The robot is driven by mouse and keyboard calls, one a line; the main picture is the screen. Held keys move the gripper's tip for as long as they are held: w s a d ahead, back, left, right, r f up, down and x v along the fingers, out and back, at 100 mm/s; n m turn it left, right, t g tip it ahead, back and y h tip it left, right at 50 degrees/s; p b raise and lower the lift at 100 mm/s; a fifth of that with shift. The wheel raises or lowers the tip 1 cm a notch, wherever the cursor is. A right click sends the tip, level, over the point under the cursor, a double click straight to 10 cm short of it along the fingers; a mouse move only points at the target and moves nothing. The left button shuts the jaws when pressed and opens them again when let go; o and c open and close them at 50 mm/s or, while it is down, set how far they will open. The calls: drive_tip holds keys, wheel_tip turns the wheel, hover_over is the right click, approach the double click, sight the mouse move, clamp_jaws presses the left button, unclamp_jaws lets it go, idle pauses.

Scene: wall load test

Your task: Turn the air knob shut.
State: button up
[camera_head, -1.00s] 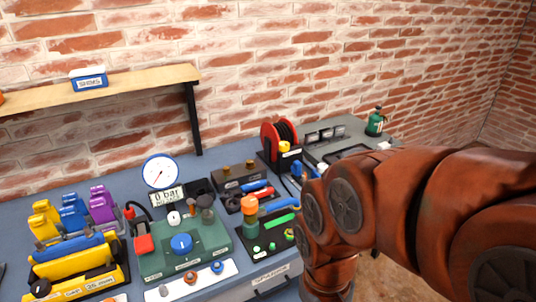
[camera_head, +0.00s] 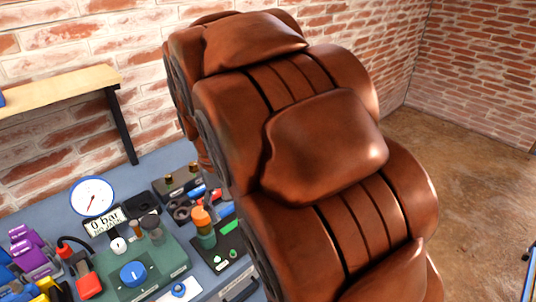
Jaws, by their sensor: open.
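A blue round knob (camera_head: 133,273) sits on top of a green box (camera_head: 165,262) on the bench, at the lower left of the head view. The label on it is too small to read, so I cannot tell whether it is the air knob. A white dial gauge (camera_head: 93,197) and a sign reading "0 bar" (camera_head: 104,222) stand behind the box. My brown arm fills the middle and right of the view. My gripper is out of sight, so its place relative to the knob does not show.
Purple and blue clamps (camera_head: 35,254) and a red block (camera_head: 89,286) stand left of the green box. An orange-topped bottle (camera_head: 203,224) stands to its right, close to my arm. A wooden shelf (camera_head: 60,90) hangs on the brick wall. Open floor (camera_head: 465,150) lies at the right.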

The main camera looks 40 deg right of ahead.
drive_tip(key=w+d+m+p, duration=0.2)
drive_tip(key=w+d+m, duration=0.1)
drive_tip(key=w+d, duration=1.35)
drive_tip(key=w+d+f, duration=0.2)
drive_tip(key=d+f, duration=0.1)
drive_tip(key=d, duration=0.3)
drive_tip(key=w+d+f+m+p, duration=0.1)
drive_tip(key=w+d+f, duration=0.1)
drive_tip(key=d, duration=0.3)
drive_tip(key=w+d+f+m+t, duration=0.1)
drive_tip(key=w+d+f, duration=0.1)
drive_tip(key=d+f, duration=0.2)
drive_tip(key=shift+w+d, duration=0.15)
drive_tip(key=shift+d, duration=0.55)
drive_tip(key=shift+w+d, duration=0.15)
drive_tip(key=shift+d, duration=0.5)
drive_tip(key=shift+d+f+p, duration=0.35)
drive_tip(key=shift+d+f, duration=0.05)
drive_tip(key=shift+d, duration=0.15)
drive_tip(key=shift+f+p, duration=1.25)
drive_tip(key=shift+f, duration=2.6)
drive_tip(key=c, duration=1.1)
